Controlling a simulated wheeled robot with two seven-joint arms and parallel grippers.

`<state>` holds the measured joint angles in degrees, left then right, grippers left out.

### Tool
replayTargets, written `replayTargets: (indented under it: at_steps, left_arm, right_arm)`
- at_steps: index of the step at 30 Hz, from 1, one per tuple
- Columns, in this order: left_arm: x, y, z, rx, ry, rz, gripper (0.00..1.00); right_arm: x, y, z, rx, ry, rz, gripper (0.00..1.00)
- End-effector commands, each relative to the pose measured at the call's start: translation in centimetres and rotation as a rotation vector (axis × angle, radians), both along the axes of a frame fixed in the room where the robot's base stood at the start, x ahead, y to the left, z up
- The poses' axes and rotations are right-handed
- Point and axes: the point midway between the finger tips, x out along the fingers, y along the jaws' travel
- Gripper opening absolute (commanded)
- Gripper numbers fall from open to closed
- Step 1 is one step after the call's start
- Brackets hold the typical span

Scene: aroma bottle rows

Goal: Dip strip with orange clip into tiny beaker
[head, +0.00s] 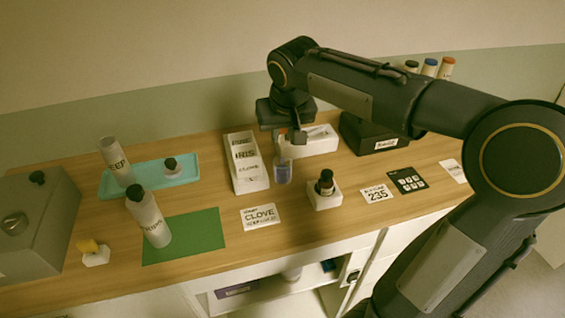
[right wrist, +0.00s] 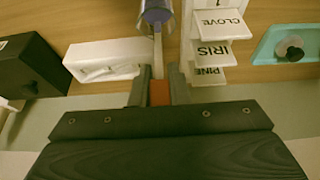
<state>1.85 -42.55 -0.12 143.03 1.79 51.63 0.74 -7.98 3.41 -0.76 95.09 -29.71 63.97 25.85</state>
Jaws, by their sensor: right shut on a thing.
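My right gripper (head: 292,137) reaches in from the right, above the tabletop. In the right wrist view its fingers (right wrist: 160,92) are shut on the orange clip (right wrist: 160,95). A pale narrow strip (right wrist: 158,55) runs from the clip toward the tiny beaker (right wrist: 157,12). In the head view the clear beaker (head: 283,172), with bluish contents, stands below the gripper. The strip's far end meets the beaker's outline in the wrist view; I cannot tell how deep it is inside. My left gripper is not in view.
A white card rack (head: 252,183) stands left of the beaker, a white box (head: 318,141) behind it. A dark bottle in a white holder (head: 323,192) is close at right. A teal tray (head: 182,178) and green mat (head: 195,244) lie further left.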

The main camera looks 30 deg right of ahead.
Motion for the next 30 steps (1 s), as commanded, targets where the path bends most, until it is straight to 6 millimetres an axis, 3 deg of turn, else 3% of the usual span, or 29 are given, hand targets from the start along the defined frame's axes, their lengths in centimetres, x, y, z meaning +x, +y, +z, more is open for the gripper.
replayTargets:
  at_steps: [16, 30]
  left_arm:
    - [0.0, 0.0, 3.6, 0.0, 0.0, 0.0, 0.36]
    - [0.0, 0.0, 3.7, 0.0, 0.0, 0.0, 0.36]
  right_arm:
    - [0.0, 0.0, 4.2, 0.0, -0.001, 0.0, 0.0]
    - [0.0, 0.0, 4.4, 0.0, 0.0, 0.0, 0.0]
